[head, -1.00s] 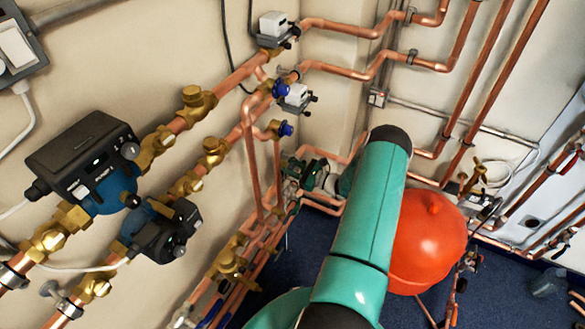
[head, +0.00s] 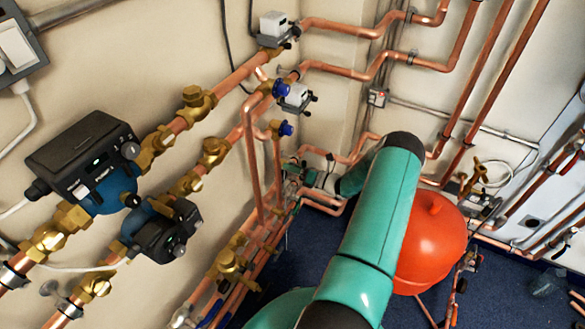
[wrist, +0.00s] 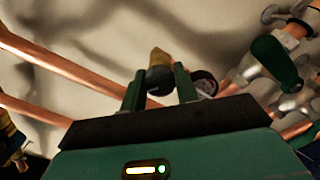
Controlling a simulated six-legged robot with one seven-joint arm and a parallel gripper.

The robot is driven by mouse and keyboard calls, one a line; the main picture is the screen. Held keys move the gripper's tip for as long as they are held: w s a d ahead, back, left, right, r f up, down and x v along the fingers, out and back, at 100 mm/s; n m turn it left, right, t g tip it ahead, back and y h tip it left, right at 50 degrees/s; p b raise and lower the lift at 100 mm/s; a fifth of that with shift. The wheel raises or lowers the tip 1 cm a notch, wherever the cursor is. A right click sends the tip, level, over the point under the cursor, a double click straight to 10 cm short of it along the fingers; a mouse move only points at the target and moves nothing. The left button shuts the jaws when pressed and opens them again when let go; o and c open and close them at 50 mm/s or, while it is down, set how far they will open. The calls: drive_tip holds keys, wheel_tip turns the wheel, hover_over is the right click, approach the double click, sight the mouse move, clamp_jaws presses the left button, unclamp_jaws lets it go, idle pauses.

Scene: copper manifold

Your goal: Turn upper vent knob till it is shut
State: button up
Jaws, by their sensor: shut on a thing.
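In the wrist view, a small dark round knob (wrist: 159,80) with a brass-coloured body behind it sits between the two fingers of my gripper (wrist: 161,70). The fingers are shut on its sides. Most of the knob's near face shows, but no mark on it tells how far it is turned. In the head view, my arm reaches towards the pipes by the corner, and its end is small and partly hidden among the pipes, so the held knob cannot be made out there.
Copper pipes (wrist: 60,65) run along the wall in the wrist view. In the head view, a red tank (head: 432,240) stands beside my arm, and blue-capped fittings (head: 286,129) are on the left-hand pipes.

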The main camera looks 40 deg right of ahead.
drive_tip(key=m, duration=0.6)
drive_tip(key=shift+m, duration=0.3)
drive_tip(key=m, duration=0.5)
drive_tip(key=shift+m, duration=0.3)
drive_tip(key=o, duration=1)
drive_tip(key=shift+c, duration=0.2)
drive_tip(key=v, duration=1.4)
drive_tip(key=shift+r, duration=0.1)
